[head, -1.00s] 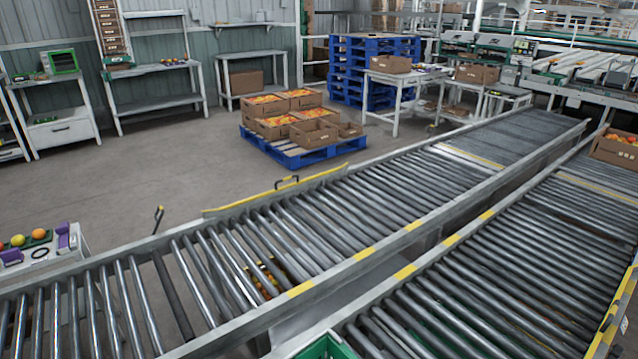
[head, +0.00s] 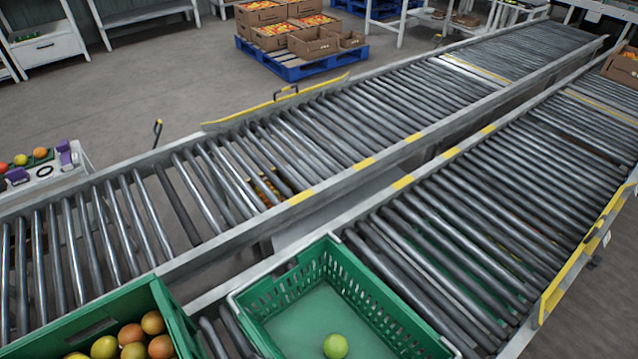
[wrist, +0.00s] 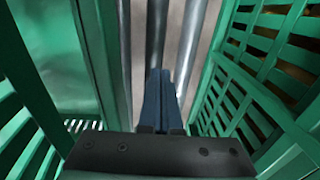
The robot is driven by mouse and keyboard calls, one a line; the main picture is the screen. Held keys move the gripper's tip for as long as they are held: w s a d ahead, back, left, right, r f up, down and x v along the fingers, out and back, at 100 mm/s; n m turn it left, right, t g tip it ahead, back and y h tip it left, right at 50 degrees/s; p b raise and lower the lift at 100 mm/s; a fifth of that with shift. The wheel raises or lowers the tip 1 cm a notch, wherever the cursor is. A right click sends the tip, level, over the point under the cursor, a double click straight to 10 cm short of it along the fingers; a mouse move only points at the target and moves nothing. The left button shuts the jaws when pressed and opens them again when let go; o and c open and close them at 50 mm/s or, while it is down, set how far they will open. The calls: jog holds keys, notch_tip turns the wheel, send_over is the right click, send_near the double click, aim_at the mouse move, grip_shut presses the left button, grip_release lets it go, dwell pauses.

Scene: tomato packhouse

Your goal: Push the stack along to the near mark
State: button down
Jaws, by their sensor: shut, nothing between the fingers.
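A green slatted crate (head: 262,298) stands on the near roller conveyor at the bottom of the head view, with one green tomato (head: 336,346) on its floor. A second green crate (head: 180,318) to its left holds several orange and yellowish tomatoes. I cannot tell from this angle how many crates are stacked. Yellow marks (head: 403,182) show on the conveyor rails; I cannot tell which is the near mark. In the wrist view my gripper (wrist: 162,76) is shut and empty, between a green wall on the left (wrist: 50,60) and a green slatted wall on the right (wrist: 225,75). Contact is unclear.
The near conveyor's rollers (head: 480,240) are bare beyond the crates, up to a cardboard box (head: 622,66) at far right. A yellow guard rail (head: 585,250) runs along the right edge. A second roller conveyor (head: 330,130) lies parallel behind.

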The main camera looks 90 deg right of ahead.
jog(key=shift+s+d+p, duration=0.2)
jog(key=shift+s+d, duration=0.55)
jog(key=shift+s, duration=0.2)
jog(key=shift+s+d+p, duration=0.2)
jog(key=shift+s+d, duration=0.55)
jog(key=shift+s, duration=0.15)
jog(key=shift+s+d, duration=0.8)
jog(key=shift+s, duration=0.15)
jog(key=shift+s+d+b, duration=0.35)
jog(key=shift+s+d, duration=1.2)
jog(key=shift+s, duration=0.3)
jog(key=shift+s+d+b, duration=0.3)
jog(key=shift+s+d, duration=1.2)
jog(key=shift+s, duration=0.3)
jog(key=shift+s+d+f+b, duration=0.1)
jog(key=shift+s+d+b, duration=0.7)
jog(key=shift+s+d, duration=0.3)
jog(key=shift+s+d+f+b, duration=0.1)
jog(key=shift+s+d+b, duration=0.75)
jog(key=shift+s, duration=0.35)
jog(key=s+d+b, duration=0.2)
jog(key=s+d, duration=0.1)
jog(key=shift+s+d+b, duration=0.1)
jog(key=shift+s+b, duration=0.2)
jog(key=shift+s, duration=0.1)
jog(key=shift+s+d+r, duration=0.2)
jog(key=shift+s+d, duration=0.05)
jog(key=shift+s, duration=0.15)
